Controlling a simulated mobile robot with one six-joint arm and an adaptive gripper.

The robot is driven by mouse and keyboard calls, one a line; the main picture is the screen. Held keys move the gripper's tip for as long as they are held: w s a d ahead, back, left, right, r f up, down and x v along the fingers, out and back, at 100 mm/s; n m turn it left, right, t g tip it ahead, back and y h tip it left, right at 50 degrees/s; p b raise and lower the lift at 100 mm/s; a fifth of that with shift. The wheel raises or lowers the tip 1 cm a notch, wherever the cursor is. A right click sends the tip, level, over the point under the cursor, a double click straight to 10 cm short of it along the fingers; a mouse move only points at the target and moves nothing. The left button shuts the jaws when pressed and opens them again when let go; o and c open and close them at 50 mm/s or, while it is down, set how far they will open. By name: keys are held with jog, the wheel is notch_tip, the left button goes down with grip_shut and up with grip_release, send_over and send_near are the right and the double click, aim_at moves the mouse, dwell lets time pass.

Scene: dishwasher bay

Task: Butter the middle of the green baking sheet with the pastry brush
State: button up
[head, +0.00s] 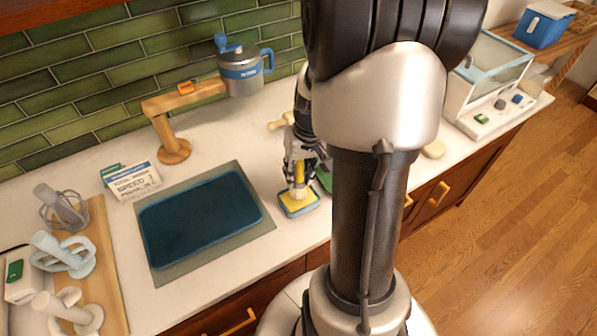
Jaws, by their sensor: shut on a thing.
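My gripper (299,160) is shut on the pastry brush (300,174), which has a yellow handle and points down. The brush's lower end is at a small blue-rimmed dish (303,212) with a yellow filling that looks like butter. I cannot tell whether the bristles touch the filling. A dark teal-blue baking sheet (200,222) lies flat to the left of the dish; it looks more blue than green. Its middle is bare, with nothing over it. A green thing (325,180) beside the dish is mostly hidden by my arm.
A grey-green mat (165,272) lies under the sheet. A wooden stand (172,150) holds a blue-banded can (242,75) behind it. Small boxes (131,180) stand at the sheet's back left. Utensils lie on a wooden board (105,260) at left. A glass-lidded appliance (488,85) stands at right.

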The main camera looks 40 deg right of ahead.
aim_at(297, 163)
jog(key=shift+f+b, duration=0.65)
jog(key=shift+f, duration=0.15)
dwell(1.5)
jog(key=shift+r, duration=0.1)
jog(key=shift+r+p, duration=2.8)
jog(key=shift+r, duration=0.7)
jog(key=w+a+f+n, duration=0.1)
jog(key=w+a, duration=0.2)
jog(key=a, duration=0.4)
jog(key=w+a+f+n+b, duration=0.1)
jog(key=w+a+f+n, duration=0.1)
jog(key=a, duration=0.5)
jog(key=w+a+f+n, duration=0.2)
jog(key=w+a, duration=0.2)
jog(key=a, duration=0.3)
jog(key=shift+a+f+y+b, duration=0.25)
jog(key=shift+a+y+b, duration=0.05)
jog(key=shift+a, duration=0.05)
jog(key=shift+d, duration=0.1)
